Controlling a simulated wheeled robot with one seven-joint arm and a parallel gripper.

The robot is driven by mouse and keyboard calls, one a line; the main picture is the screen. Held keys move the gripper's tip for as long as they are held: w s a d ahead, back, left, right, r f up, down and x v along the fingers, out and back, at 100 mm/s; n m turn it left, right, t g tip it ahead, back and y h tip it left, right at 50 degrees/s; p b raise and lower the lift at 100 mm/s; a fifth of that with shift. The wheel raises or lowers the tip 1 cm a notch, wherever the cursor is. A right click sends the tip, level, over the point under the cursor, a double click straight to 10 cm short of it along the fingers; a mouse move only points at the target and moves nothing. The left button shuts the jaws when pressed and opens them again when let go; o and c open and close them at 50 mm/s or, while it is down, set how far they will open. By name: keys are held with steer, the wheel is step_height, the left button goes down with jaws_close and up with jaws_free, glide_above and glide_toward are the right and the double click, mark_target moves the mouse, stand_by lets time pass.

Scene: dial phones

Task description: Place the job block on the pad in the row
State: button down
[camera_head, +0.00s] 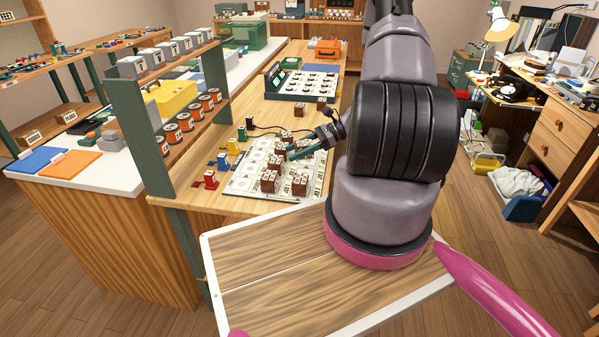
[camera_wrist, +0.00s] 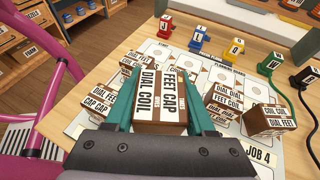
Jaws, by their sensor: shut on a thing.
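My gripper (camera_wrist: 160,98) is shut on a brown job block (camera_wrist: 158,84) with white labels reading DIAL COIL and FEET CAP. One green finger is on each side of it. Whether its underside touches the board is hidden. The white board (camera_wrist: 244,88) carries a row of pale pads with round marks beyond the block, and a JOB 4 label at the near right. Other job blocks stand close by: one at the left (camera_wrist: 102,97) and two at the right, nearer (camera_wrist: 223,98) and farther right (camera_wrist: 268,121). In the head view my gripper (camera_head: 300,153) is over the board (camera_head: 240,183), among several blocks.
Red (camera_wrist: 166,25), blue (camera_wrist: 197,38), yellow (camera_wrist: 235,48) and green (camera_wrist: 269,64) lettered pieces stand along the board's far edge. A black piece (camera_wrist: 304,77) with a cable is at the right.

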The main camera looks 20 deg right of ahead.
mark_target(296, 170)
steer(key=shift+f, duration=3.55)
steer(key=shift+f, duration=0.15)
steer(key=c, duration=0.5)
jaws_free()
